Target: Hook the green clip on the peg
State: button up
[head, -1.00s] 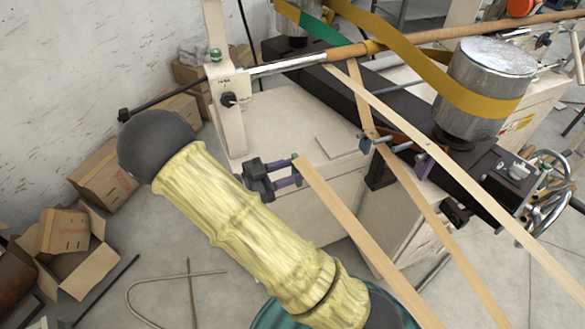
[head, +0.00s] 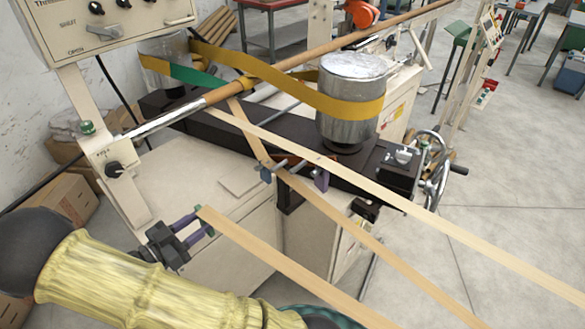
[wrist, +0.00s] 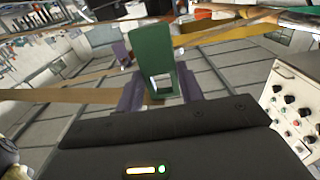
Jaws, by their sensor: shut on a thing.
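My gripper (head: 203,222) has purple fingers and is in the lower left of the head view, in front of the pale machine cabinet. It is shut on the green clip (wrist: 153,55), an upright plate with a square opening near its lower end, between the purple fingers in the wrist view. In the head view only small bits of green show at the fingertips. A tan strip (head: 270,255) has its near end at the fingertips; I cannot tell if it is fixed to the clip. I cannot pick out the peg with certainty.
A metal drum (head: 350,105) with a yellow belt (head: 300,93) stands on the machine's dark beam. A long tan rod (head: 340,37) crosses above. Tan strips run down to the right. A control box (head: 105,25) is on a post at upper left. The floor at right is clear.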

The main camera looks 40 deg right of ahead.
jog(key=w+f+n+t+y, duration=0.2)
jog(key=f+n+t+y, duration=0.6)
jog(key=f, duration=0.3)
jog(key=w+a+f+n+t+y, duration=0.1)
jog(key=w+f+n+t+y, duration=0.1)
jog(key=f+n+t+y, duration=0.6)
notch_tip(320, 180, down, 4)
jog(key=shift+n+y, duration=0.5)
jog(key=shift+y, duration=0.5)
